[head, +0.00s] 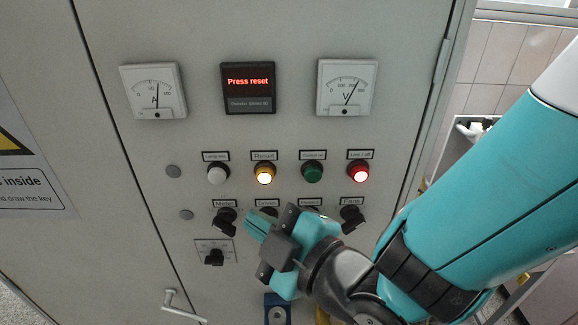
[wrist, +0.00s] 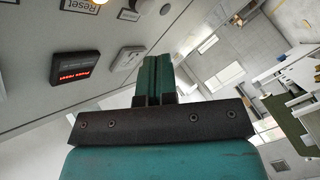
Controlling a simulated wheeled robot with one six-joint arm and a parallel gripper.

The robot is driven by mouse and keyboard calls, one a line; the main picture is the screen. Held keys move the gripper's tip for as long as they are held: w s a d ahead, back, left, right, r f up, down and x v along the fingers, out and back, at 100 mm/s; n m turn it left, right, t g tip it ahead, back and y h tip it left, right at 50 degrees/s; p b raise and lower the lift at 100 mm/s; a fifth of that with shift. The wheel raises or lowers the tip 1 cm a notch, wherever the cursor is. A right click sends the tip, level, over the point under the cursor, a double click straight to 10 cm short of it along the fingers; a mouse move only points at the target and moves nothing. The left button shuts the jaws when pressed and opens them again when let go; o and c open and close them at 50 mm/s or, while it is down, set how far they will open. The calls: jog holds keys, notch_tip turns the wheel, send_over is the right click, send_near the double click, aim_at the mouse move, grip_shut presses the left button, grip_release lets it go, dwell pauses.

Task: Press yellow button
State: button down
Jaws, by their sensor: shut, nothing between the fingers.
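The yellow button (head: 264,173) is lit and sits under the "Reset" label on the grey cabinet panel in the head view. In the wrist view a lit yellowish button (wrist: 84,5) is partly cut off at the top edge, beside the "Reset" label. My gripper (head: 254,226) is in front of the panel, below the yellow button and apart from it, over the row of black knobs. In the wrist view its teal fingers (wrist: 155,80) are together with nothing between them.
A white button (head: 218,173), a green button (head: 312,172) and a lit red button (head: 358,172) share the row. Black knobs (head: 224,221) stick out below. A display (head: 248,88) reads "Press reset" between two meters. A cabinet handle (head: 180,308) juts out at lower left.

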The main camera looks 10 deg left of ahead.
aim_at(265, 176)
jog(key=w+a+b, duration=0.1)
jog(key=w+b, duration=0.5)
jog(key=b, duration=0.1)
jog(key=shift+w+a, duration=0.15)
jog(key=shift+a, duration=0.1)
jog(key=shift+w+b, duration=0.15)
jog(key=shift+b, duration=0.15)
dwell(1.7)
jog(key=shift+w+a, duration=0.1)
jog(key=shift+w, duration=0.15)
